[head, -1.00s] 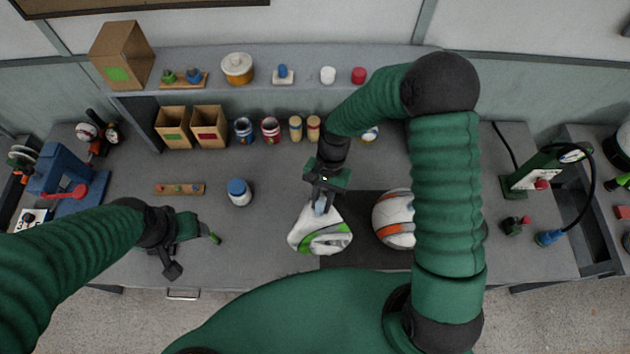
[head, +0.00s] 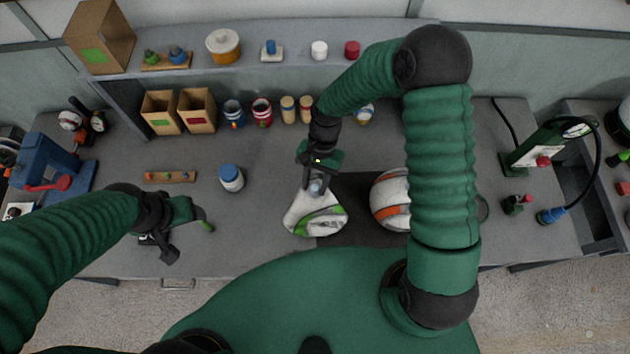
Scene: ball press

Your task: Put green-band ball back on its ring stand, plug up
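The green-band ball (head: 318,222) is white with a green band and looks slack and tapered, not round. It shows at the left edge of a dark mat (head: 352,185). My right gripper (head: 315,187) is at the ball's narrow upper end and appears shut on it, with a pale bit between the fingers. The plug cannot be made out. A grey ring (head: 482,208), perhaps a ring stand, shows partly behind my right arm. My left gripper (head: 188,238) is open and empty over the table's left front.
A white ball with an orange band (head: 390,200) sits on the mat, partly behind my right arm. A blue-lidded jar (head: 231,178) and a peg strip (head: 170,177) stand left. A green press-like device (head: 535,150) with a hose is right. The bench between jar and ball is clear.

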